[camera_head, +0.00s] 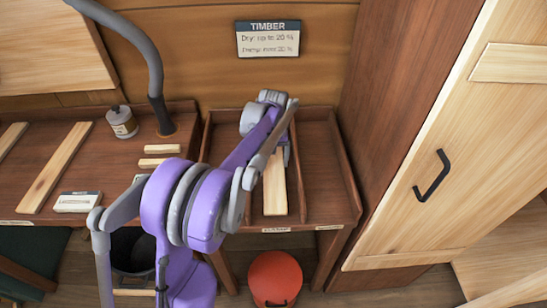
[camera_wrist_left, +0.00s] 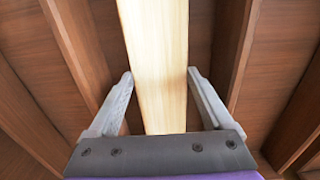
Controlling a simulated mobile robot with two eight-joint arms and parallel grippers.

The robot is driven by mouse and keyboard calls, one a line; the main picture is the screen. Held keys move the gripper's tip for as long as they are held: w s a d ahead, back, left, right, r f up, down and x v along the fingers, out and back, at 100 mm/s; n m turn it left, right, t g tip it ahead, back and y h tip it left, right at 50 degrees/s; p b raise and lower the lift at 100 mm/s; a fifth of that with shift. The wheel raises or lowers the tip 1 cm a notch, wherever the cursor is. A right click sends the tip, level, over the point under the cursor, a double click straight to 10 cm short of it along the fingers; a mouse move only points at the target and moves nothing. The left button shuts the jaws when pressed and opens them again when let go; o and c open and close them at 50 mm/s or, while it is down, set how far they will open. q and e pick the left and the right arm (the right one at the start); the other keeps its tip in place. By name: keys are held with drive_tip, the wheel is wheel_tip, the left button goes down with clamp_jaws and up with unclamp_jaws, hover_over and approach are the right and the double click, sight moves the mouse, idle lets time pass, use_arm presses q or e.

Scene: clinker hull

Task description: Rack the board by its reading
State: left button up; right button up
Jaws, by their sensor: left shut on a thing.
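My left gripper (camera_head: 283,150) is over the board's far part, mostly hidden by my own arm. In the left wrist view the board (camera_wrist_left: 158,50) runs between the two fingers of the gripper (camera_wrist_left: 160,78), which is shut on it. A wall sign (camera_head: 268,39) reads TIMBER, dry up to 20 %, damp over 20 %. No reading is legible. My right gripper is out of view.
The bench at left holds a long board (camera_head: 55,165), small wood pieces (camera_head: 160,150), a tin (camera_head: 122,122) and a white labelled block (camera_head: 77,201). A grey pipe (camera_head: 150,60) rises behind. A red bucket (camera_head: 275,278) stands below. The rack's right bay is empty.

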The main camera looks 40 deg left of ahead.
use_arm(q)
drive_tip(key=shift+f, duration=0.45)
idle(0.5)
drive_tip(key=o, duration=1.4)
drive_tip(key=shift+c, duration=0.2)
wheel_tip(320, 180, up, 11)
drive_tip(key=shift+p, duration=0.4)
drive_tip(key=shift+d, duration=0.1)
drive_tip(key=s+d+r+m+t+p, duration=0.35)
drive_tip(key=s+d, duration=0.55)
drive_tip(key=d, duration=0.4)
drive_tip(key=s+d+f+m+t+p, duration=0.1)
drive_tip(key=s+d+f+m+p, duration=0.1)
drive_tip(key=s, duration=0.4)
drive_tip(key=s+d+f+m+t+p, duration=0.1)
drive_tip(key=s+d+f+m, duration=0.1)
drive_tip(key=s+d, duration=0.3)
drive_tip(key=shift+s+d+f+p, duration=0.15)
drive_tip(key=shift+s+f+p, duration=0.2)
drive_tip(key=shift+s+f, duration=0.15)
